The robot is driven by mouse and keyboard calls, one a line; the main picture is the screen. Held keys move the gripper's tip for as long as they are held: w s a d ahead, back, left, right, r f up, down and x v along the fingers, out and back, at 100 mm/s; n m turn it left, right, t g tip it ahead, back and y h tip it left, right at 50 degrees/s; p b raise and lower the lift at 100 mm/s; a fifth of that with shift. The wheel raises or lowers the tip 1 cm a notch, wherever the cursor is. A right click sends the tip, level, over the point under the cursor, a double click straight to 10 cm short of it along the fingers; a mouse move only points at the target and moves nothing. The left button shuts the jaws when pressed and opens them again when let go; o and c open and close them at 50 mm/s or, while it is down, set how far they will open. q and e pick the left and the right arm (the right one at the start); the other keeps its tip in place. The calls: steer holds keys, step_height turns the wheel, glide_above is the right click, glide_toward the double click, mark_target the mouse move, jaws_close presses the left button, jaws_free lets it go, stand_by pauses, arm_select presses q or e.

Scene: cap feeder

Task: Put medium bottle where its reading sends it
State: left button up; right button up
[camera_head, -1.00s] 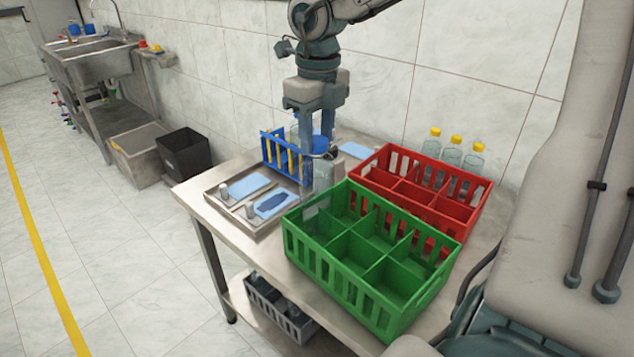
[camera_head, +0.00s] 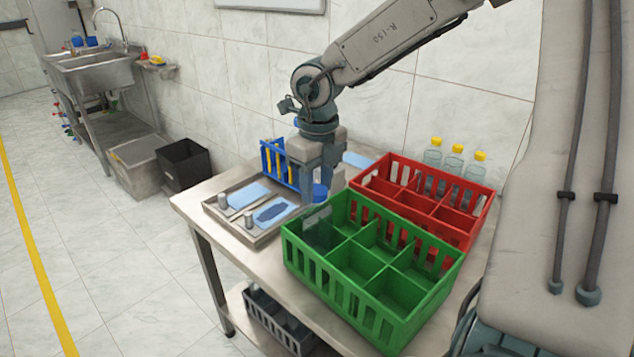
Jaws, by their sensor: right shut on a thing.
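My right gripper (camera_head: 313,195) points straight down over the far left part of the green crate (camera_head: 375,312). It is shut on a clear bottle (camera_head: 318,230) with a blue cap (camera_head: 320,191). The bottle is upright, and its lower part shows dimly in the crate's left corner compartment. I cannot tell whether it touches the crate floor. The other green compartments in view look empty. The red crate (camera_head: 472,233) stands behind the green one, and its compartments also look empty. No reading is legible. My left gripper is not in view.
Several clear yellow-capped bottles (camera_head: 455,165) stand behind the red crate by the wall. A metal tray (camera_head: 230,222) with blue pads and small metal weights lies left of the green crate. A blue rack (camera_head: 278,162) stands behind it. A grey crate (camera_head: 275,325) sits on the lower shelf.

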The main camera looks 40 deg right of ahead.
steer(key=shift+s+r, duration=0.1)
steer(key=o, duration=0.9)
steer(key=shift+r, duration=0.1)
step_height(320, 180, up, 7)
steer(key=shift+s+a+r+p, duration=0.1)
steer(key=shift+r+p, duration=0.1)
steer(key=shift+p, duration=0.2)
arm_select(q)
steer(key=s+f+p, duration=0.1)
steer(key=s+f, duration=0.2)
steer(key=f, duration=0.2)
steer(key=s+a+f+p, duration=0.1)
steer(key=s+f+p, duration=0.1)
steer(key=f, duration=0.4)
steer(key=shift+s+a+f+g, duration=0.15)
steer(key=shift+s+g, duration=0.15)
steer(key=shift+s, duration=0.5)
arm_select(e)
steer(key=shift+r, duration=2.2)
